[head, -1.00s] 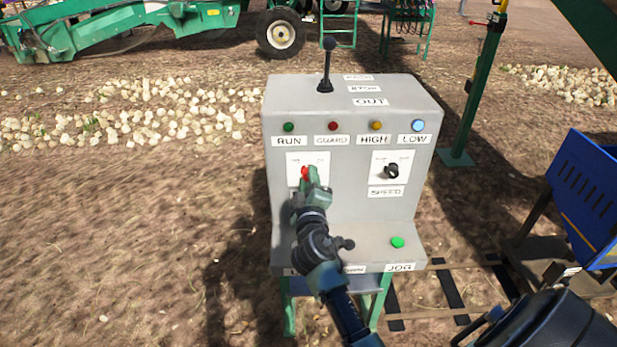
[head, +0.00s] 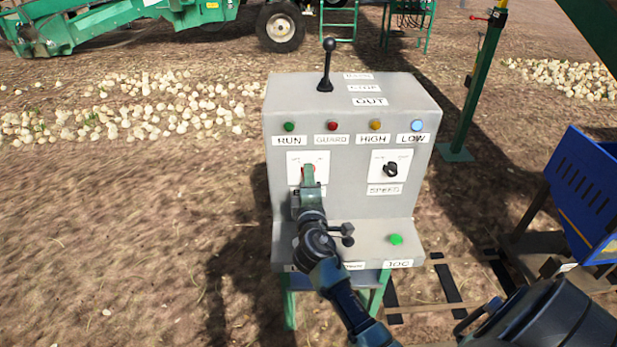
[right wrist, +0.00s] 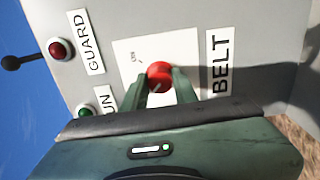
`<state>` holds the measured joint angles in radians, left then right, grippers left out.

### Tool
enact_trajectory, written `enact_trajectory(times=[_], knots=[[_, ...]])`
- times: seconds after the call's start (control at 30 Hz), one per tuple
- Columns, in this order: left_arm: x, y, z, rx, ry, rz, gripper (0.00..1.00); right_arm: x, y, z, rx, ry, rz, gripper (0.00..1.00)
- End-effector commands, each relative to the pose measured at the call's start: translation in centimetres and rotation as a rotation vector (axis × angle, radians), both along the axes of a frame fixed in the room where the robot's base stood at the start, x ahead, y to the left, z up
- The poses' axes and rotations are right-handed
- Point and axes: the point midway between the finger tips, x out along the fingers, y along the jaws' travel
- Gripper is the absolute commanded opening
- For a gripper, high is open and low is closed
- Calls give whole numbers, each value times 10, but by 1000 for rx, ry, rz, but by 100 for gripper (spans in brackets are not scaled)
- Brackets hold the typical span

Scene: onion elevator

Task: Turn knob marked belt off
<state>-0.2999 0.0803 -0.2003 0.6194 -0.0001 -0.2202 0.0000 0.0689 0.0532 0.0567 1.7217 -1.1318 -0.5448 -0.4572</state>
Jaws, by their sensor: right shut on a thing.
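The red belt knob (right wrist: 159,75) sits on a white plate on the grey control box, with the BELT label (right wrist: 221,63) beside it in the right wrist view. My right gripper (right wrist: 160,84) is shut on the knob, one green finger on each side of it. The knob's exact angle is hard to read. My left gripper is not in view.
The grey control box (head: 350,232) carries a black speed knob (head: 390,170), a green jog button (head: 396,239), a row of coloured lamps and a black lever (head: 327,68) on top. A blue bin (head: 588,190) stands at the right. Open soil lies left of the box.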

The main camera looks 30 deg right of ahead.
Motion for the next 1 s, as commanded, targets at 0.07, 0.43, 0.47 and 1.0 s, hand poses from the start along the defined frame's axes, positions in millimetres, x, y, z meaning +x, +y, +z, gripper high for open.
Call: enact_trajectory(times=[0.07,0.43,0.47,1.0], knots=[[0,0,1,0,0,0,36,0,-5,6,-11,-7,-8,0],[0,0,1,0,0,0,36,0,-5,7,-12,-8,-8,48],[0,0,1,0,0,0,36,0,-4,7,-11,-7,-7,50],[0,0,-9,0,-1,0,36,-27,14,-1,-4,-2,-2,50]])
